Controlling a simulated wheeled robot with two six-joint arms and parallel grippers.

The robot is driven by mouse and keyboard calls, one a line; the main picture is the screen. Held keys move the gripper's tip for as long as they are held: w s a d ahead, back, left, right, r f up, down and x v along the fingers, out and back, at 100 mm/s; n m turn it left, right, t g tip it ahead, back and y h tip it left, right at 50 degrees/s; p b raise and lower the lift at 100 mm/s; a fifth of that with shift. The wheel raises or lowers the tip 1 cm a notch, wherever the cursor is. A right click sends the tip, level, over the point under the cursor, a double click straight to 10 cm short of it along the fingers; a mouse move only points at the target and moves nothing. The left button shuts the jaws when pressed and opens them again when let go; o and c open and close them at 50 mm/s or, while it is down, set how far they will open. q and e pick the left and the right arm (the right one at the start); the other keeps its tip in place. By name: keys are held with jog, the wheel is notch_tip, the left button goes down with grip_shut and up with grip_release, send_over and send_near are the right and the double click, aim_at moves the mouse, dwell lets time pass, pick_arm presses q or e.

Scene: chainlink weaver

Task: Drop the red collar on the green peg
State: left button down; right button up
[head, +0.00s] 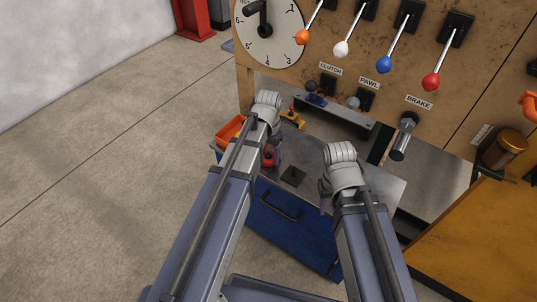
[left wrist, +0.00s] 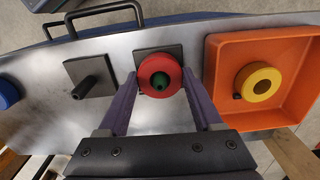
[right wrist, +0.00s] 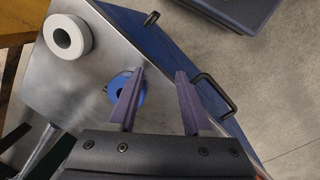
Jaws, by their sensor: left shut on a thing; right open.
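The red collar (left wrist: 148,90) is between the two purple fingers of my left gripper (left wrist: 159,74), which is shut on it. In the head view the red collar (head: 269,158) shows low beside my left wrist, and the peg is hidden. My right gripper (right wrist: 160,72) is open and empty, above the bench's front edge, with a blue collar (right wrist: 121,86) partly behind its finger.
An orange tray (left wrist: 222,80) holds a yellow collar (left wrist: 264,72). A bare dark peg (left wrist: 86,87) stands on a square plate beside the green one. A white collar (right wrist: 68,37) lies on the metal bench top (right wrist: 88,82). A panel with levers (head: 330,45) rises behind the bench.

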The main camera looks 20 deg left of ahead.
pick_arm(q)
grip_release()
jog(key=shift+r, duration=0.15)
notch_tip(320, 180, up, 8)
jog(key=p, duration=0.8)
jog(key=shift+f, duration=0.2)
jog(key=shift+s+d, duration=0.25)
jog(key=s+d+y, duration=0.1)
jog(key=s+d, duration=0.9)
jog(key=s, duration=0.4)
notch_tip(320, 180, up, 14)
jog(key=p, duration=1.3)
jog(key=shift+n+p, duration=0.3)
